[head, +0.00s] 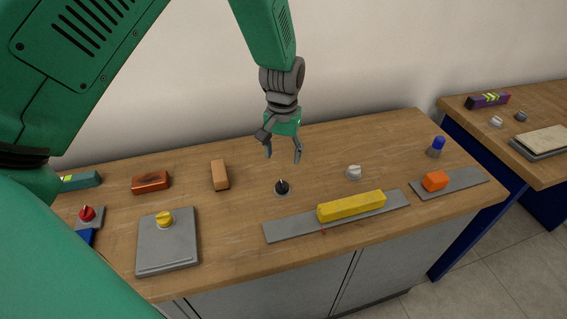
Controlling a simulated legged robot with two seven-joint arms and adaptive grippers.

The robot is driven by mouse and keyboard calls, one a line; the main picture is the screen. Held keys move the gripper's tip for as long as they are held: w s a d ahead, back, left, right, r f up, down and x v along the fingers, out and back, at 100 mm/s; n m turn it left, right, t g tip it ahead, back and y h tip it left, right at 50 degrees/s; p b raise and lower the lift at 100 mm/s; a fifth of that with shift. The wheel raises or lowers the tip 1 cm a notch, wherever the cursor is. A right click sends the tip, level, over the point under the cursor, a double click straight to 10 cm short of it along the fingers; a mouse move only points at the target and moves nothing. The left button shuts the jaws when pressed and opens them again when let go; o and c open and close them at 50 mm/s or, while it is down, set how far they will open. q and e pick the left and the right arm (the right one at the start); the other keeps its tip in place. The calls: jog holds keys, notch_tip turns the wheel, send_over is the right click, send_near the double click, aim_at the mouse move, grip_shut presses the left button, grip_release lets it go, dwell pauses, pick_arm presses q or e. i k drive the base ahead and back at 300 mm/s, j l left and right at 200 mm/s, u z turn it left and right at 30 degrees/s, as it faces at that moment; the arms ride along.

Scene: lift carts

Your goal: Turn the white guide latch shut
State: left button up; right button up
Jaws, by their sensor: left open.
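A small white knob-like latch (354,172) sits on a round base on the wooden bench, behind the right part of a yellow bar. It looks like the white guide latch; its exact turn angle is too small to tell. My left gripper (283,158) hangs fingers-down above the bench, open and empty. It is to the left of the white latch and apart from it, above and behind a black knob (282,187). My right gripper is not in view.
The yellow bar (351,206) lies on a grey strip (290,229). An orange block (435,181) and a blue-topped knob (437,146) are at the right. A yellow knob (164,219) on a grey plate (168,248) is at the left. Another white knob (496,121) is on the right-hand table.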

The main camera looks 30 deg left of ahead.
aim_at(353, 172)
jog(key=k+l, duration=0.8)
jog(key=k, duration=0.05)
